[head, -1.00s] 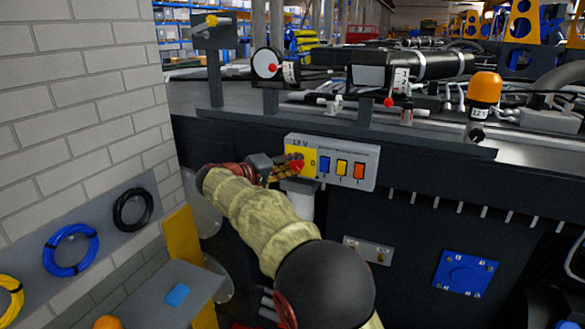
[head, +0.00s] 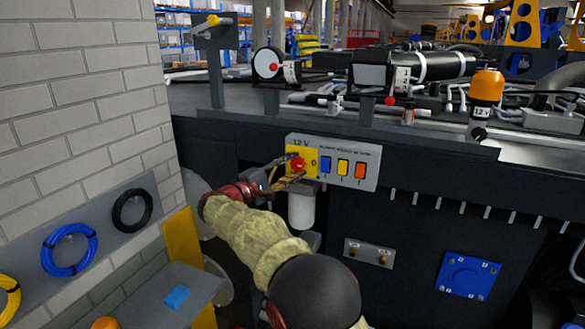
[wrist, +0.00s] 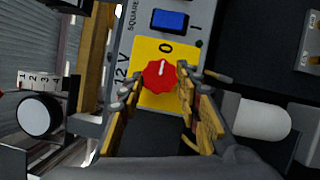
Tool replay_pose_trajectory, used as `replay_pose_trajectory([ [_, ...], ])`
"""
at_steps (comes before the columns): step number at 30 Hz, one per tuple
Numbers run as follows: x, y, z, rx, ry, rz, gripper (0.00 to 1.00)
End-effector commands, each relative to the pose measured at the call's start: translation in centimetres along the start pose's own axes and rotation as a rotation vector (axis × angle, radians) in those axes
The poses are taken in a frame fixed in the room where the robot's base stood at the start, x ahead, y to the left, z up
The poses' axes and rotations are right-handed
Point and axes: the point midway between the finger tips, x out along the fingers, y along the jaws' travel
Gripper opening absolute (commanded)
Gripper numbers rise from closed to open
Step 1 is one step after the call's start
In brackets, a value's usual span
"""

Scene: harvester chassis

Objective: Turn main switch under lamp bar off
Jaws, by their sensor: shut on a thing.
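The main switch is a red round knob (head: 298,165) on a yellow plate at the left end of a grey 12 V box (head: 368,180). In the wrist view the red knob (wrist: 158,78) has a white mark pointing up at the "0" printed on the yellow plate (wrist: 150,100). My gripper (head: 284,174) reaches it from the lower left. In the wrist view my gripper (wrist: 155,86) has its fingers on both sides of the knob and is shut on it. The knob's lower edge is partly hidden.
The box also carries a blue (head: 326,165), a yellow (head: 342,168) and an orange switch (head: 360,171). A white cylinder (head: 302,210) hangs just below the box. An orange beacon (head: 487,86) stands at the right. A brick wall (head: 80,100) closes the left side.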

Motion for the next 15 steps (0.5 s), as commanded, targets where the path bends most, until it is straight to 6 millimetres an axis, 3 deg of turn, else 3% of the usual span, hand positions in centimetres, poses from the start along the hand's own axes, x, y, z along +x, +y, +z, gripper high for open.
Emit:
replay_pose_trajectory([
  [15,-0.07,-0.03,-0.11,-0.033,0.003,0.014,0.08],
])
